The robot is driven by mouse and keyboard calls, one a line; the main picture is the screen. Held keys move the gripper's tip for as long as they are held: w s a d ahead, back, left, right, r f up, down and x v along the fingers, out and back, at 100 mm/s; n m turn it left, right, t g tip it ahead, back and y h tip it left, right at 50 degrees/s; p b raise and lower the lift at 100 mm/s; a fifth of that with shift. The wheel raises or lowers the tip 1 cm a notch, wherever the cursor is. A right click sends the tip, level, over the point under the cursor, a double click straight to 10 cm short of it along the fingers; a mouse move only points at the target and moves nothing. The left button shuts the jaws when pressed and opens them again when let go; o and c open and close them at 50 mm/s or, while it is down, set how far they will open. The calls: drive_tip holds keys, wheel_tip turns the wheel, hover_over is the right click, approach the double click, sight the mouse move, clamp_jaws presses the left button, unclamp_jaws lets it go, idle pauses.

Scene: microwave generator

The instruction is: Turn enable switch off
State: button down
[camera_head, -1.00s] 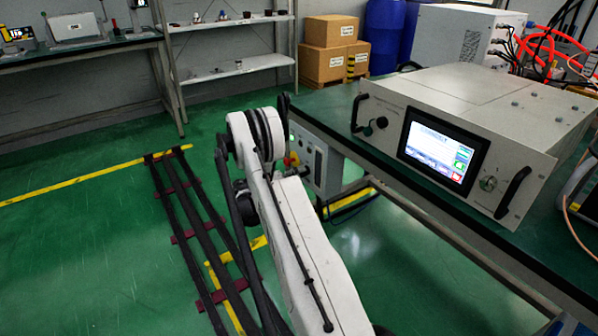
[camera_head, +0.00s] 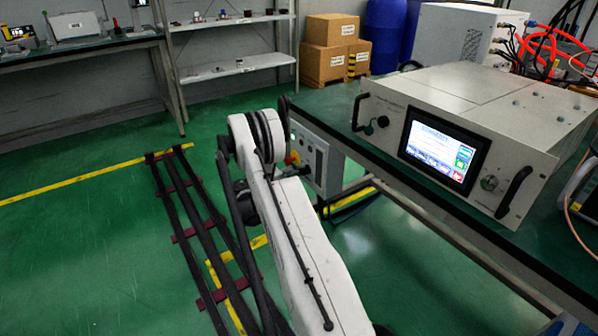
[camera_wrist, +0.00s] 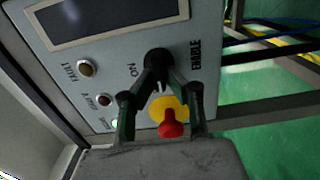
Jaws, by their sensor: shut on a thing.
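The enable switch (camera_wrist: 157,57) is a black knob on the grey control box, beside the printed words ENABLE and ON. My gripper (camera_wrist: 160,80) has its two fingertips closed on the knob in the wrist view. The fingers hide part of the knob, so its exact angle is hard to tell. In the head view the control box (camera_head: 327,163) hangs at the left end of the bench, and my arm hides the gripper and the switch there.
A red stop button (camera_wrist: 171,124) on a yellow base sits between my fingers, near the palm. Indicator lamps, including the fault lamp (camera_wrist: 86,68), are to the left. A generator (camera_head: 470,130) with a lit screen stands on the green bench (camera_head: 330,102).

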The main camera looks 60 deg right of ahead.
idle(0.4)
drive_tip(key=c, duration=1.8)
unclamp_jaws()
drive_tip(key=v, duration=1.2)
drive_tip(key=shift+a, duration=0.1)
